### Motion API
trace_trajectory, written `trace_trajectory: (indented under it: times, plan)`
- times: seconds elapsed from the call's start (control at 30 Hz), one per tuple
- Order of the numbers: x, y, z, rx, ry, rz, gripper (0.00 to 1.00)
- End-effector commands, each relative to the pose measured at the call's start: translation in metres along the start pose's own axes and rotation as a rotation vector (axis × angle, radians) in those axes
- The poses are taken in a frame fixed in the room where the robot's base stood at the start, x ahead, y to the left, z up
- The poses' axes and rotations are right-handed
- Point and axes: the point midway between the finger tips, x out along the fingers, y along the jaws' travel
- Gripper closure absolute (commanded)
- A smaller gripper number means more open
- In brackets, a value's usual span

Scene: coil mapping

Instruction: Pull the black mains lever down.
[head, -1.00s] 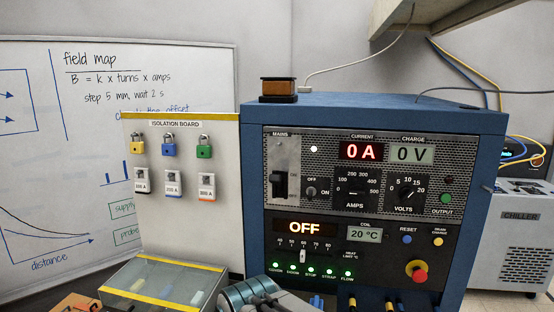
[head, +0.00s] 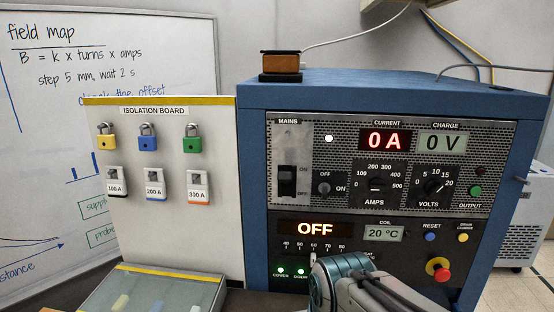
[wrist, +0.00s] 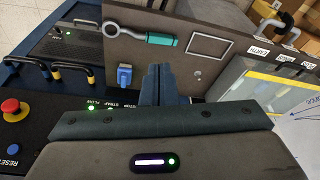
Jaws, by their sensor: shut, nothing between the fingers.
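The black mains lever (head: 287,180) is on the left of the perforated upper panel of the blue power cabinet (head: 390,83), under the MAINS label, beside ON and OFF marks. At this size I cannot tell its exact position. My gripper (wrist: 157,72) shows in the wrist view with its dark fingers shut together and empty, in front of the cabinet's lower area. The lever is not seen in the wrist view, and my gripper is apart from it. In the head view only my arm shows, low in front of the lower panel; the fingers are hidden or out of frame.
The isolation board (head: 165,180) with padlocks and tags stands left of the lever. A clear box (head: 150,290) with yellow edging is below it. A red stop button (head: 438,268) is at lower right, also in the wrist view (wrist: 12,108).

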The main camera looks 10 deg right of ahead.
Motion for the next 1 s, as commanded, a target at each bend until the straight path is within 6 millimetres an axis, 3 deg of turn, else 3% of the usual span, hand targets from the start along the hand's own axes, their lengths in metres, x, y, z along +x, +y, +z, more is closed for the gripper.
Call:
trace_trajectory:
  times: [0.17,0.27,0.5,0.7,0.83,1.0]
  plan:
    - [-0.014,0.001,-0.021,0.008,0.025,0.015,1.0]
    - [-0.037,0.003,-0.056,0.025,0.067,0.04,1.0]
    - [-0.123,-0.004,-0.167,0.103,0.23,0.113,1.0]
    - [-0.192,-0.014,-0.238,0.191,0.368,0.144,1.0]
    - [-0.223,-0.018,-0.265,0.239,0.432,0.151,1.0]
    - [-0.242,-0.02,-0.279,0.272,0.472,0.152,1.0]
